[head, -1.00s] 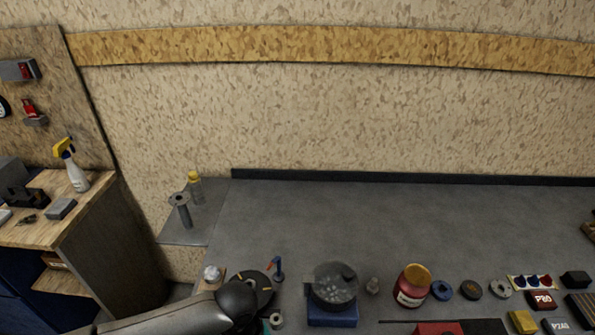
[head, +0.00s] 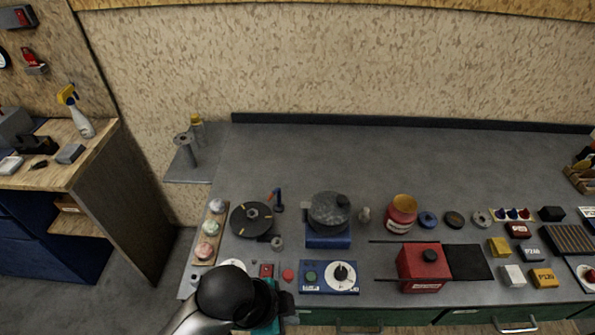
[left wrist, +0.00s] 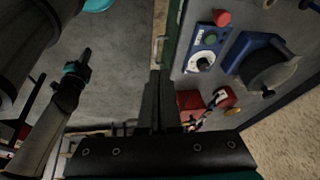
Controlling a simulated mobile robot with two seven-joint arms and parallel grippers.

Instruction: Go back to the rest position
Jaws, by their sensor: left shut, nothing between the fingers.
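My left gripper (head: 287,303) shows in the head view at the front edge of the bench, partly hidden behind my dark wrist. In the left wrist view its two fingers (left wrist: 158,100) lie together with nothing between them. They appear clear of the bench items. My right gripper is outside the head view.
The back of the bench is clear.

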